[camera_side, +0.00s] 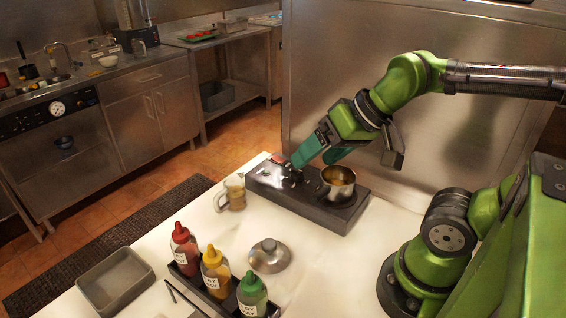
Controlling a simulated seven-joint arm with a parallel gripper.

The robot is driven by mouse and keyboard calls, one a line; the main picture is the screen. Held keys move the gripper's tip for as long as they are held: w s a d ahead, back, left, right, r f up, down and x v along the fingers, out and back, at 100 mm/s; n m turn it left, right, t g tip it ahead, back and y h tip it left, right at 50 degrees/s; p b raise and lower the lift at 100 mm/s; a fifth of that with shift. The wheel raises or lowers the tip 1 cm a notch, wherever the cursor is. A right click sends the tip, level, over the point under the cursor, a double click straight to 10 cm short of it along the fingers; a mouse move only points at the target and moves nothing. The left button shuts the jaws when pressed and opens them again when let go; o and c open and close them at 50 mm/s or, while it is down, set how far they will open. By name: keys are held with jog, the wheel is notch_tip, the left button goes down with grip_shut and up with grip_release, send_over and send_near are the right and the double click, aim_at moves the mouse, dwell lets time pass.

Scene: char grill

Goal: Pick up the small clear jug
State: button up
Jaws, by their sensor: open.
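The small clear jug (235,193) stands upright on the white counter, left of the dark burner block. It has a handle on its left side and some yellowish-brown content. My gripper (310,163) is above the left part of the burner block, up and to the right of the jug and apart from it. Its teal fingers are spread, with nothing seen between them. The far finger is partly hidden by the near one.
A metal pot (338,184) sits on the burner block (305,201). A metal lid (270,257), a rack with red (184,247), yellow (215,271) and green (252,294) bottles, and a grey bin (115,282) are in front. The counter is clear between jug and lid.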

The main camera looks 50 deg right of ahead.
jog(key=n+g+h, duration=0.2)
jog(key=n+g, duration=0.2)
jog(key=g, duration=0.3)
send_over(222, 207)
notch_tip(222, 207, down, 18)
jog(key=shift+r, duration=0.25)
jog(key=shift+f, duration=3.2)
jog(key=c, duration=1.2)
